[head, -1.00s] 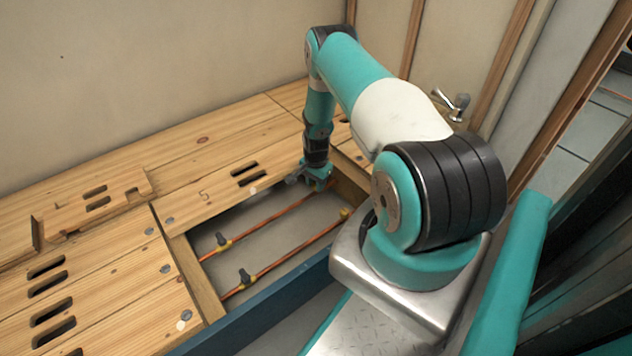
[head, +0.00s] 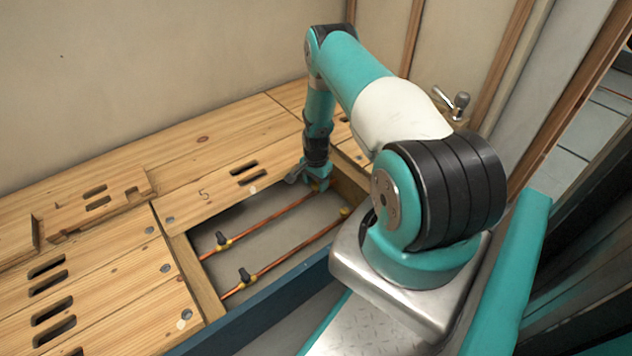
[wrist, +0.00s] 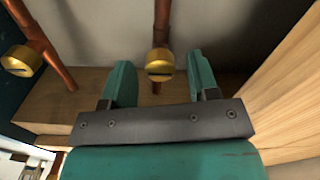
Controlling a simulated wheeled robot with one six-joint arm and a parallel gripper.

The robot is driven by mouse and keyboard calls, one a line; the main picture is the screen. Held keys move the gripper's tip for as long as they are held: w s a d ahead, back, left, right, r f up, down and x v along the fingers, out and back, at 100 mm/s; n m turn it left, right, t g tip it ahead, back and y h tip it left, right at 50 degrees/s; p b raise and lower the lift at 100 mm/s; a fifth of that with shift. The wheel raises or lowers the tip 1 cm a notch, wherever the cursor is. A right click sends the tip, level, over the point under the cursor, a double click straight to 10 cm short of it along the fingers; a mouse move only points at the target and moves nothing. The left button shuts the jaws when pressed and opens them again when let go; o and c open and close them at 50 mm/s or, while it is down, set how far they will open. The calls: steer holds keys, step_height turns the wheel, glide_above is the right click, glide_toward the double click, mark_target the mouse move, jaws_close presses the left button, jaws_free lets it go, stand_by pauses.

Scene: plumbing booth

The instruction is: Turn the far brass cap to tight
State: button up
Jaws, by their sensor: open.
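The far brass cap (wrist: 160,65) is at the end of the far copper pipe. In the wrist view it sits between my two teal fingers, with a dark slot or mark across its face. My gripper (wrist: 161,76) is open, one finger on each side of the cap, with a visible gap to both. In the head view my gripper (head: 317,181) points down into the floor opening at the far pipe's end and mostly hides the cap there. The near brass cap (head: 345,211) is on the near pipe; it also shows at the left of the wrist view (wrist: 22,61).
Two copper pipes with black-handled valves (head: 245,276) run along the opening. A wooden joist (wrist: 95,100) lies close beyond the caps, and a floorboard (wrist: 285,85) borders the right of the wrist view. A loose notched board (head: 100,205) lies at the left.

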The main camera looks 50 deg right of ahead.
mark_target(316, 182)
step_height(316, 182, up, 17)
steer(key=p, duration=0.7)
steer(key=shift+r, duration=0.15)
steer(key=w+a+r+n+t+y, duration=0.1)
steer(key=w+a+r+n+y, duration=0.15)
steer(key=a+r+n, duration=1.55)
steer(key=s+a+r+n+g+y, duration=0.15)
steer(key=s+a+r+n, duration=0.45)
steer(key=s+a+r, duration=1.55)
step_height(316, 182, up, 36)
steer(key=s+a+p, duration=0.1)
steer(key=a+p, duration=0.1)
steer(key=p, duration=3.5)
steer(key=shift+s+a+n+p, duration=0.2)
steer(key=shift+s+n+p, duration=0.1)
steer(key=shift+n, duration=0.1)
